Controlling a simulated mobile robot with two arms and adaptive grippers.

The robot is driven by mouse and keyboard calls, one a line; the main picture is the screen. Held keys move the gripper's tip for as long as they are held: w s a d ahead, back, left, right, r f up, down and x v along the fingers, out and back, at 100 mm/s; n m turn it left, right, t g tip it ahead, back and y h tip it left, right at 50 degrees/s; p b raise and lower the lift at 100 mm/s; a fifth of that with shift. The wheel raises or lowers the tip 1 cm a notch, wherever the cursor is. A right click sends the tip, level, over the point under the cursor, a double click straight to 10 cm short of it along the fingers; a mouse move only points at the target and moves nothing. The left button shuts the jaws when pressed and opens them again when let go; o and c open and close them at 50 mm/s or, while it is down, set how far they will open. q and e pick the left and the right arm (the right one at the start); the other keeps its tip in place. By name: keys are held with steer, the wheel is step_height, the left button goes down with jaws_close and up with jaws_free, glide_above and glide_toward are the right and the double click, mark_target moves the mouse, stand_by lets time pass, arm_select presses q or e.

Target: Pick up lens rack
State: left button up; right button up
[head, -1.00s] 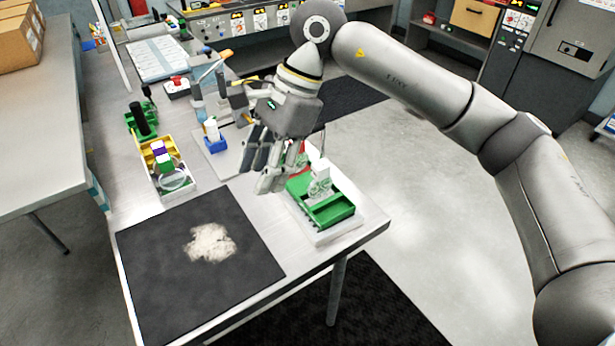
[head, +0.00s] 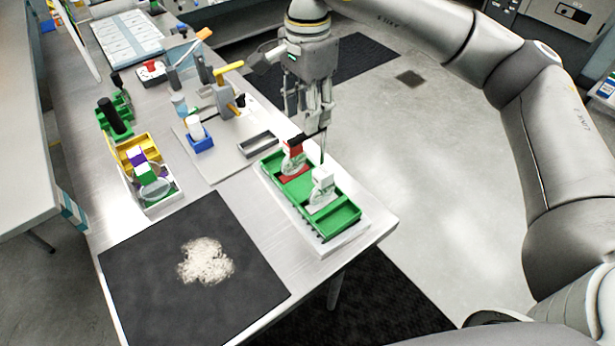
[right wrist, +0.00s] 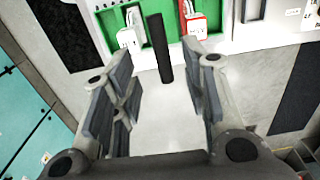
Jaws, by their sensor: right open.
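I cannot tell for sure which thing is the lens rack. A green tray (head: 338,222) on a white base sits at the table's right edge, holding a red-and-white piece (head: 293,158) and a white piece (head: 323,188), both upright. In the right wrist view the green tray (right wrist: 174,55) lies beyond the fingers. My right gripper (head: 308,118) is open and points down above the tray's far end; it also shows in the wrist view (right wrist: 165,85). A dark rod (right wrist: 159,48) appears between its fingers, ungripped. A small rack with a round clear lens (head: 155,188) stands at left. My left gripper is not in view.
A black mat (head: 130,290) with a pale pile (head: 205,262) lies in front. A blue holder (head: 200,146), a yellow-handled clamp (head: 225,95) and a small grey tray (head: 257,145) stand on or near a grey plate. A green stand (head: 116,120) is farther left.

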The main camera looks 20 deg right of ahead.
mark_target(309, 138)
steer(key=shift+f, duration=0.7)
steer(key=shift+w+f+p, duration=0.1)
steer(key=shift+f+p, duration=0.25)
steer(key=shift+p, duration=0.15)
step_height(309, 138, down, 4)
steer(key=shift+d+f+p, duration=0.1)
steer(key=shift+d+p, duration=0.05)
steer(key=shift+p, duration=0.95)
steer(key=shift+f, duration=0.15)
steer(key=shift+c, duration=0.9)
steer(key=c, duration=0.5)
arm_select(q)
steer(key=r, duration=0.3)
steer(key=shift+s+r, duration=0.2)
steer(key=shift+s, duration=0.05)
arm_select(e)
jaws_close()
